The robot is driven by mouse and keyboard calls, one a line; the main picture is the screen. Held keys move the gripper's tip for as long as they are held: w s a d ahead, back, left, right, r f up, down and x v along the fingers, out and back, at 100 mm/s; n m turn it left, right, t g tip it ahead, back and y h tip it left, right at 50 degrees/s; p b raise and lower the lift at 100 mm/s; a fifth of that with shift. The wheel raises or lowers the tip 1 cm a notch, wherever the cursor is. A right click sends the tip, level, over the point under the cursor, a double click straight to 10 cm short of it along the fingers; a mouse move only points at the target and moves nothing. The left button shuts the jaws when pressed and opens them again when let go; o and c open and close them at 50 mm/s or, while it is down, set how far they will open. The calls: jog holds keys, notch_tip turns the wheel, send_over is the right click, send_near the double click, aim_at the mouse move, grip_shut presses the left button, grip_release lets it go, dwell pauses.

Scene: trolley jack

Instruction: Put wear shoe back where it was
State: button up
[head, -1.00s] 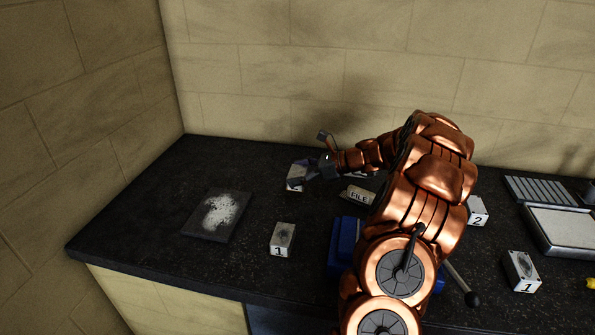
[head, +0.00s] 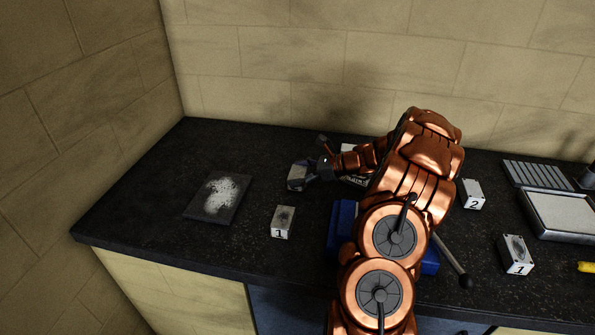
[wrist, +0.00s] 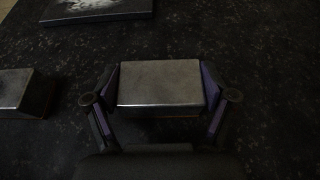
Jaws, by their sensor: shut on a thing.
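My gripper (head: 306,174) reaches over the back of the dark worktop, left of my arm. Its two fingers are shut on a grey metal block, the wear shoe (head: 298,178). In the wrist view, the wear shoe (wrist: 160,84) sits between the fingers (wrist: 160,92), its plain top facing the camera. No number on it can be read. Whether it touches the worktop cannot be told. A similar block marked 1 (head: 283,222) stands nearer the front; a block also shows at the left edge of the wrist view (wrist: 15,88).
A dark slab with white powder (head: 220,196) lies to the left. A blue tool (head: 342,222) is partly hidden by my arm. Blocks marked 2 (head: 473,194) and 1 (head: 516,254) and a tray (head: 560,215) are at right. The worktop's back left is clear.

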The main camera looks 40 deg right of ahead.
jog(key=o, duration=1.7)
